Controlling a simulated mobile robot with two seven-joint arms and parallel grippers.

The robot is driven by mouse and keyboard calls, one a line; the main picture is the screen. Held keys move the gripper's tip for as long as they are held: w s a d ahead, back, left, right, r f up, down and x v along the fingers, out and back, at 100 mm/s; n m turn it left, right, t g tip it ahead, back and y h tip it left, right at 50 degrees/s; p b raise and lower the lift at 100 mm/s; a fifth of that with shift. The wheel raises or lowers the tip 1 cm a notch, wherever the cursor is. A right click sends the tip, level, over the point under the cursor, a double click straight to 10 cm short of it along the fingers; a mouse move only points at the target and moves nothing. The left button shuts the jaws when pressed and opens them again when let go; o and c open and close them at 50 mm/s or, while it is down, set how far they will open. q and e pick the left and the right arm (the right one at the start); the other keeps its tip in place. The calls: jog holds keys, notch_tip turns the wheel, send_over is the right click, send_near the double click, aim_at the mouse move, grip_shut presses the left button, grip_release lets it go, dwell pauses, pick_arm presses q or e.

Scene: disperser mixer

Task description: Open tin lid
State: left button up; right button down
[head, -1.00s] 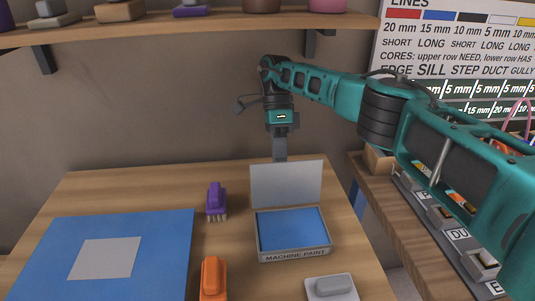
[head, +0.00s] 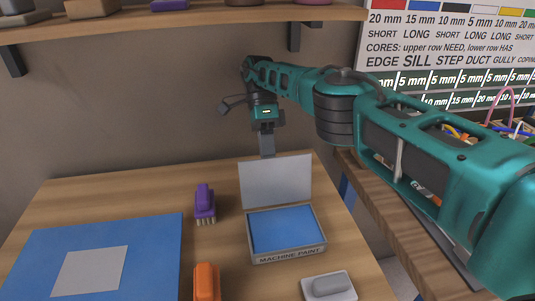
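The tin (head: 288,254), labelled MACHINE PAINT, sits on the wooden table and shows a blue surface inside. Its grey lid (head: 276,182) stands upright along the tin's back edge, so the tin is open. My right gripper (head: 267,150) points down just behind and above the lid's top edge. The fingers look close together, and the lid may hide their tips. I cannot tell whether they touch the lid. My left gripper is out of view.
A purple brush (head: 205,202) stands left of the tin. An orange-handled tool (head: 206,281) and a grey block (head: 329,287) are in front. A blue mat (head: 150,240) with a grey square (head: 90,271) lies left. A shelf (head: 180,20) runs above.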

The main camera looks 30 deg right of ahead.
jog(key=shift+s+f, duration=0.15)
jog(key=shift+f, duration=0.25)
jog(key=c, duration=1.4)
grip_release()
jog(key=shift+o, duration=1.2)
jog(key=shift+r, duration=0.15)
